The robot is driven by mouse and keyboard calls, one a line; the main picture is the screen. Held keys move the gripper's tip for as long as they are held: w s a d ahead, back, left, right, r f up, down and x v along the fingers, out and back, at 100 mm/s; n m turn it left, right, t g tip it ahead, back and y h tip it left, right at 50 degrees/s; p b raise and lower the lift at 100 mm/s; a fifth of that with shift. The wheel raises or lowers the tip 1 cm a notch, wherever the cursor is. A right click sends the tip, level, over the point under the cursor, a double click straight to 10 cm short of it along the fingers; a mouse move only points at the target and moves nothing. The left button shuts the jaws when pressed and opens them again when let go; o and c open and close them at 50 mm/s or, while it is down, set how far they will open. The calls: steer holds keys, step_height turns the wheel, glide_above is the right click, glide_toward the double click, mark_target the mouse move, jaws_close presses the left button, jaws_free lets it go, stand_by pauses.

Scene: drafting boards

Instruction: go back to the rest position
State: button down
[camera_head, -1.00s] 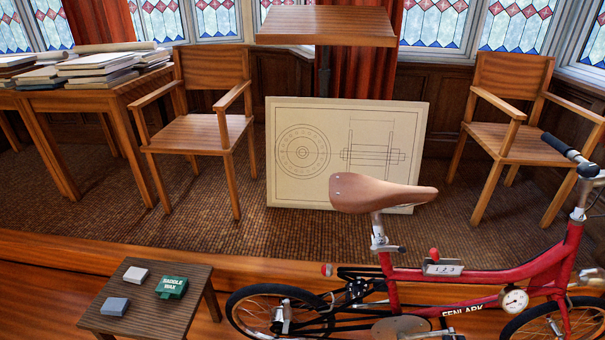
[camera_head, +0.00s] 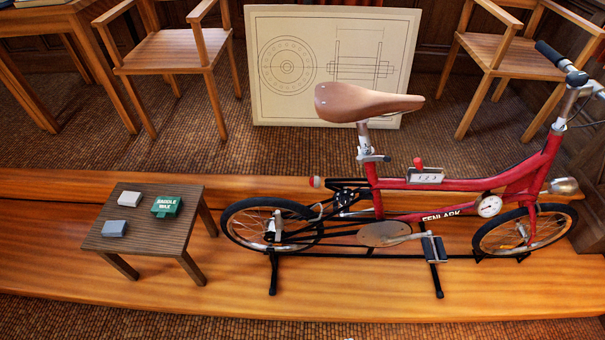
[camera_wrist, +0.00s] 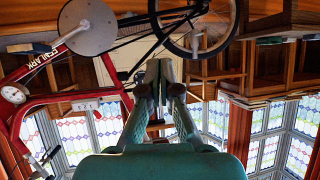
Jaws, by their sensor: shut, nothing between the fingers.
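My gripper (camera_wrist: 160,85) shows in the wrist view, its two fingers together with nothing between them. The wrist view looks upside down, with the red bicycle (camera_wrist: 45,95) at the left and top. My gripper is not in the head view, apart from a tiny pale spot at the bottom edge that I cannot identify. In the head view the red bicycle (camera_head: 455,185) stands upright on a black stand on the wooden platform, with a tan saddle (camera_head: 365,101). I cannot tell the distance from my gripper to the bicycle.
A small dark table (camera_head: 150,236) left of the bicycle holds a green saddle wax tin (camera_head: 166,206), a white block (camera_head: 130,198) and a grey-blue block (camera_head: 114,228). A drawing board (camera_head: 335,65) and wooden chairs (camera_head: 172,52) stand behind. The front carpet (camera_head: 150,318) is clear.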

steer(key=s+d+r+t+h, duration=0.1)
steer(key=s+d+r, duration=0.2)
steer(key=s+r, duration=0.4)
steer(key=s+d+r+m+t+h, duration=0.1)
steer(key=s+d+r+t, duration=0.1)
steer(key=s+r, duration=0.6)
step_height(320, 180, up, 7)
steer(key=shift+s+d+m, duration=0.2)
steer(key=shift+d+m, duration=0.1)
steer(key=shift+d, duration=0.4)
